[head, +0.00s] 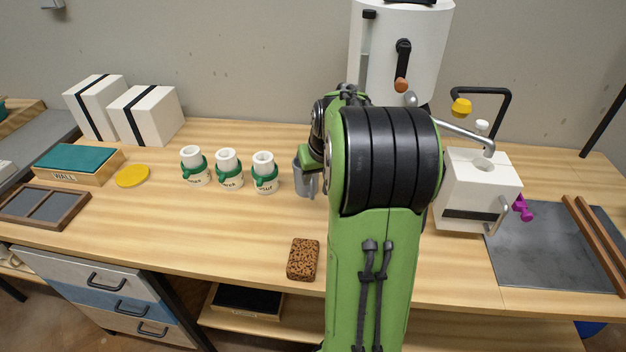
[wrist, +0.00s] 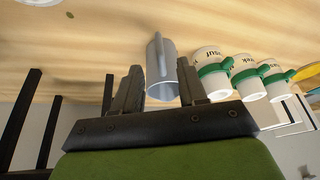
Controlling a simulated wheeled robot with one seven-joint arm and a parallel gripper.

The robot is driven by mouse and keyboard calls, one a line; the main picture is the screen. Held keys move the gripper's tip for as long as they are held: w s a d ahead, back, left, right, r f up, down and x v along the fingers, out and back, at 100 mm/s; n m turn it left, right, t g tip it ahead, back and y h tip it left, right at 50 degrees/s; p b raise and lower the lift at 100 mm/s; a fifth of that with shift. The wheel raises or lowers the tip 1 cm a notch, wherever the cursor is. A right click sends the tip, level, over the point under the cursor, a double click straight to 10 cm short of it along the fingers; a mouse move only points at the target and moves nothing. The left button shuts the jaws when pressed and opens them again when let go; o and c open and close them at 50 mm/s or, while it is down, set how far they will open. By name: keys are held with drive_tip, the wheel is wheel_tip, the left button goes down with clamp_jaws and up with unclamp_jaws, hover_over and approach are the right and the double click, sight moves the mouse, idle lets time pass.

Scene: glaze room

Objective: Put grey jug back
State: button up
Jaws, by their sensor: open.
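The grey jug (head: 303,181) stands upright on the wooden bench, right of the white cups and partly hidden by my green arm in the head view. In the wrist view the grey jug (wrist: 161,88) shows in the gap between my two fingers, its handle side facing me. My gripper (wrist: 158,76) is open, with a finger on either side of the jug in that picture. I cannot tell whether the fingers touch it. In the head view my gripper is mostly hidden by my arm.
Three white cups with green bands, such as the nearest one (head: 264,174), stand left of the jug. A brown speckled sponge (head: 303,259) lies in front. A white machine (head: 478,189) and a tall white cylinder (head: 385,50) stand right and behind.

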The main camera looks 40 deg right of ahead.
drive_tip(key=s+a+r+n, duration=0.15)
drive_tip(key=a+r, duration=0.25)
drive_tip(key=a, duration=0.4)
drive_tip(key=s+a+r+n, duration=0.1)
drive_tip(key=s+a+r, duration=0.25)
drive_tip(key=a, duration=0.45)
drive_tip(key=s+a+f+n+t+y, duration=0.1)
drive_tip(key=s+a+n+y, duration=0.1)
drive_tip(key=s+a, duration=0.9)
drive_tip(key=shift+s+n, duration=0.45)
drive_tip(key=shift+s, duration=0.35)
drive_tip(key=shift+p, duration=0.35)
wheel_tip(320, 180, up, 12)
drive_tip(key=p, duration=1.2)
drive_tip(key=shift+r, duration=0.1)
